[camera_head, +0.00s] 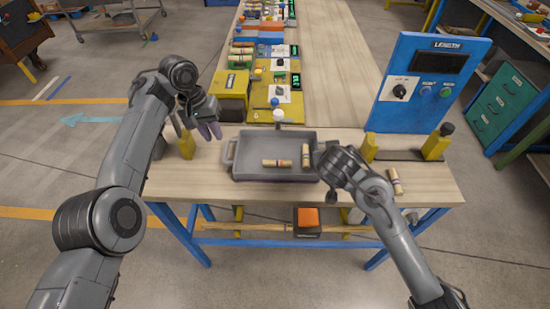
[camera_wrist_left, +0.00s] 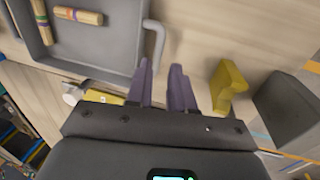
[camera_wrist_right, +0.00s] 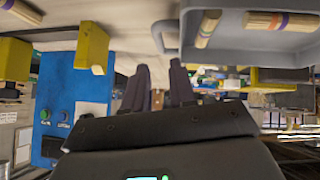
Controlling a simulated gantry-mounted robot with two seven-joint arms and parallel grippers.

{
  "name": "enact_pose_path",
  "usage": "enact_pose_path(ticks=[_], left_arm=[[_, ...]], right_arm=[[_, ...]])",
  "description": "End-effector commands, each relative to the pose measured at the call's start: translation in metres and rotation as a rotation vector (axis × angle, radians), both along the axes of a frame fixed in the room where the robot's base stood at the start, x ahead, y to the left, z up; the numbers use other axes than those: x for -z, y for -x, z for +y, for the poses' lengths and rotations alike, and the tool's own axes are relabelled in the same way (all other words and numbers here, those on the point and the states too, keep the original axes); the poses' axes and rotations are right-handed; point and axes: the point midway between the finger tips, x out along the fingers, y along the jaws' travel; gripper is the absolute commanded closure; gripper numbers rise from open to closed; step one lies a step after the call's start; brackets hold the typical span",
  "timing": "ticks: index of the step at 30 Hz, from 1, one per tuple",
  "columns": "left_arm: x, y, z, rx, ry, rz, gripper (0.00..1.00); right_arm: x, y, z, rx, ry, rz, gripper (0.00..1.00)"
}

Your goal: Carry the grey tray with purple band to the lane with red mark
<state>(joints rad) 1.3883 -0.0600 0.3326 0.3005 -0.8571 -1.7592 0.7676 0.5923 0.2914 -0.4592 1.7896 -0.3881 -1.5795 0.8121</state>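The grey tray (camera_head: 252,149) stands on the near bench, with a thin purple band (camera_head: 275,181) low on its front side. Two striped wooden pieces lie in it, one crosswise (camera_head: 276,163) and one lengthwise (camera_head: 306,155). My left gripper (camera_head: 209,131) is open and empty, to the left of the tray's left handle (camera_head: 229,152). I cannot make out a red lane mark.
Yellow posts (camera_head: 187,145) flank the tray. A blue LENGTH panel (camera_head: 428,85) stands at the back right. A loose wooden piece (camera_head: 394,181) lies on the right. A cluttered line runs away behind the tray, with bare board (camera_head: 335,60) to its right.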

Motion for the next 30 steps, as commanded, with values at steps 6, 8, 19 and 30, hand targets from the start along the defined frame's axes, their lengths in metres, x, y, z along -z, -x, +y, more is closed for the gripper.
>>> enact_pose_path(ticks=[6, 8, 19, 30], left_arm=[[0.001, 0.000, 0.000, 0.000, 0.000, 0.000, 0.78], [0.003, 0.000, 0.000, 0.000, 0.000, 0.001, 0.78], [0.044, 0.001, -0.008, 0.000, -0.001, 0.003, 0.78], [0.093, 0.002, -0.019, 0.000, 0.000, 0.001, 0.78]], right_arm=[[0.000, 0.000, 0.000, 0.000, 0.000, 0.001, 0.74], [0.001, -0.001, -0.001, 0.000, 0.001, 0.001, 0.74], [0.030, -0.030, -0.009, 0.000, 0.003, 0.002, 0.74], [0.065, -0.065, -0.018, 0.000, 0.000, 0.002, 0.74]])
